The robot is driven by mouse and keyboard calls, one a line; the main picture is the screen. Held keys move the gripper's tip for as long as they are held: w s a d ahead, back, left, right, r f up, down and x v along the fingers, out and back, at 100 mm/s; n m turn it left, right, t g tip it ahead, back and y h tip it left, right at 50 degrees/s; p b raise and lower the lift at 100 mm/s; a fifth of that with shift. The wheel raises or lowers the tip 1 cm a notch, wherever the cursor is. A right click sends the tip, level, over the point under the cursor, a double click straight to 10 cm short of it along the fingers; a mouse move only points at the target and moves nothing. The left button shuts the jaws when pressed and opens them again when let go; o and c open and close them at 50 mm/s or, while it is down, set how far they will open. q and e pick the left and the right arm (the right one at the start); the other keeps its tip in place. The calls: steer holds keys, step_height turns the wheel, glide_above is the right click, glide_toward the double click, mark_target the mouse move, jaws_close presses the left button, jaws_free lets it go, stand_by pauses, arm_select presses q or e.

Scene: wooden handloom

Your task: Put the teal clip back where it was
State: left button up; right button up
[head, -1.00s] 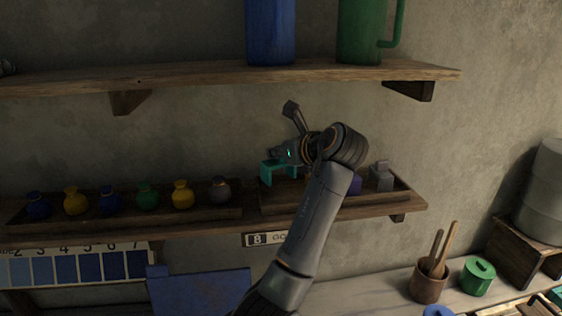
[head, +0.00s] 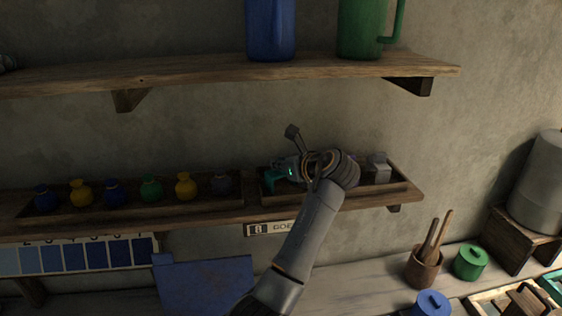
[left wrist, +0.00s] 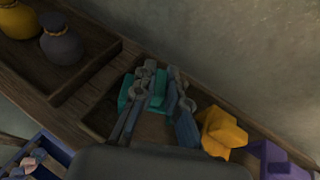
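The teal clip (head: 270,184) is at the left end of the right-hand wooden tray (head: 340,205) on the lower shelf. My left gripper (head: 277,172) is at it, with the arm reaching in from below. In the left wrist view the clip (left wrist: 126,94) shows beside and between the two fingers (left wrist: 162,90), which look closed on part of it. It lies over the tray's end compartment; whether it touches the floor is hidden. My right gripper is not in view.
A yellow clip (left wrist: 222,132) and a purple clip (left wrist: 275,160) sit farther along the tray, with a grey block (head: 378,170) at its right end. A tray of small pots (head: 151,190) stands left. The upper shelf (head: 200,78) hangs above.

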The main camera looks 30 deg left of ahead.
arm_select(q)
steer(key=o, duration=0.4)
steer(key=shift+b+v, duration=2.55)
steer(key=shift+v, duration=3.55)
